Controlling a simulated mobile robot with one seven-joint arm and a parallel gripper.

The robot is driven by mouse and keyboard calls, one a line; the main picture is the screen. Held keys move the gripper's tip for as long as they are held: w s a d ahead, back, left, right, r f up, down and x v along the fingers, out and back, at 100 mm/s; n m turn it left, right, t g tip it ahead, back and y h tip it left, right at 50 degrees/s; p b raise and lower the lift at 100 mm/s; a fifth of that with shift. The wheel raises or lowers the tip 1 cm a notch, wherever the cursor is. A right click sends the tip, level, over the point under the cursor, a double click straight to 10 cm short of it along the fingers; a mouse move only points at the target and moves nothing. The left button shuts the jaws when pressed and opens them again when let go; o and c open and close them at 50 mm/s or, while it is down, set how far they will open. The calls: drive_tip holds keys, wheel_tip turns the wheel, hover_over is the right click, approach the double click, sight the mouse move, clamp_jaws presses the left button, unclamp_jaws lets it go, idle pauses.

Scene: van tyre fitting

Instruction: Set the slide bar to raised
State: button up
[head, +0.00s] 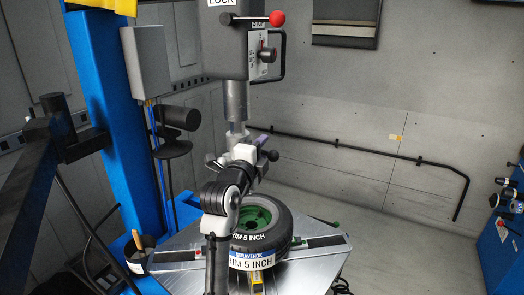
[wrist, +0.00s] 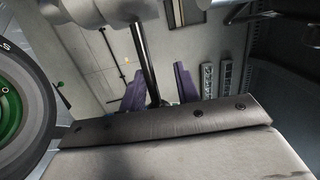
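The slide bar (head: 235,101) is a grey vertical post under a grey box (head: 225,52) marked LOCK, above the tyre (head: 285,229). Its lower end is hidden behind my arm. The box carries a lever with a red knob (head: 277,18). My gripper (wrist: 160,88) shows two purple fingers, spread apart, in the wrist view. A dark rod (wrist: 148,68) runs down from a pale metal part and appears between them, closer to the left finger; a gap shows on its right. I cannot tell whether it touches. In the head view the gripper is mostly hidden beside the post.
The tyre with a green rim lies on the steel turntable (head: 190,262). A blue column (head: 105,100) stands left, with a pot and brush (head: 137,258). A black rail (head: 370,150) runs along the back wall. A blue cabinet (head: 500,250) stands right; floor between is clear.

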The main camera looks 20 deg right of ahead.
drive_tip(key=shift+f, duration=0.2)
drive_tip(key=r+b+v, duration=0.1)
drive_tip(key=b+v, duration=0.4)
drive_tip(key=v, duration=0.8)
drive_tip(key=shift+s+a+f, duration=0.2)
drive_tip(key=shift+a+f, duration=0.05)
drive_tip(key=shift+f, duration=0.15)
